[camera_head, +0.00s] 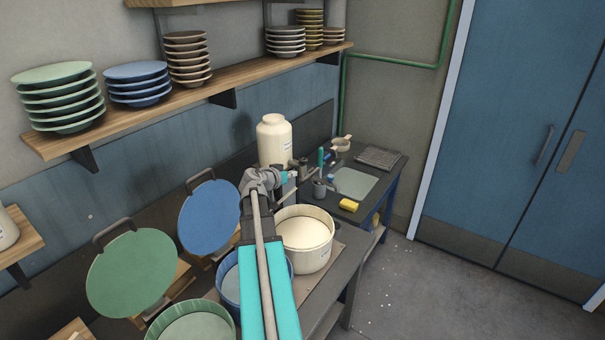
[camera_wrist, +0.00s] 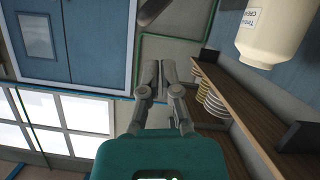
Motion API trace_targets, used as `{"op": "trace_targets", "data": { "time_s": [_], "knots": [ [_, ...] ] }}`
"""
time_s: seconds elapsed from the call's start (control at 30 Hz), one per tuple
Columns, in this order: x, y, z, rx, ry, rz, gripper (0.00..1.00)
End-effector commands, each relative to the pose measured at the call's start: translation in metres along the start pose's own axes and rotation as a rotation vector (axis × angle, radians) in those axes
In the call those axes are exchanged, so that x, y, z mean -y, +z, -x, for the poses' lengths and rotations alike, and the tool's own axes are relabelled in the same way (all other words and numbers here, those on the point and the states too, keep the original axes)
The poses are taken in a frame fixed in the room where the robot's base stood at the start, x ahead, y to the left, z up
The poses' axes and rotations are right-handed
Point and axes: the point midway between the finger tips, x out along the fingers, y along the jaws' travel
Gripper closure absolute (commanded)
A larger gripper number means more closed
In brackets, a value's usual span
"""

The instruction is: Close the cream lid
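The cream tub (camera_head: 305,262) stands on the bench with its top open and its cream inside showing. I cannot make out a cream lid in either view; my arm covers the area left of and behind the tub. My gripper shows in the wrist view (camera_wrist: 159,70), its two fingers close together with nothing seen between them. In the head view it is small, near the back of the bench above the cream tub, apart from the tub.
Raised green (camera_head: 131,272) and blue (camera_head: 209,218) lids stand left of my arm, behind the green tub (camera_head: 195,325) and blue tub (camera_head: 229,285). A big cream jar (camera_head: 274,143) stands behind my wrist. A shelf (camera_head: 150,110) bears plates. A yellow sponge (camera_head: 349,205) lies right.

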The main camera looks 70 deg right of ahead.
Motion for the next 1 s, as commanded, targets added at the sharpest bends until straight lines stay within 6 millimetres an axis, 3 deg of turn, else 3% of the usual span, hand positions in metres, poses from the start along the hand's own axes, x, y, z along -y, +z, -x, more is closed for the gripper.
{"op": "trace_targets", "data": {
  "time_s": [0.2, 0.4, 1.0],
  "knots": [
    [0.025, -0.013, 0.017, -0.058, 0.104, 0.314, 1.00],
    [0.034, -0.021, 0.029, -0.085, 0.172, 0.476, 1.00],
    [0.032, -0.022, 0.022, -0.086, 0.179, 0.489, 1.00]
  ]
}}
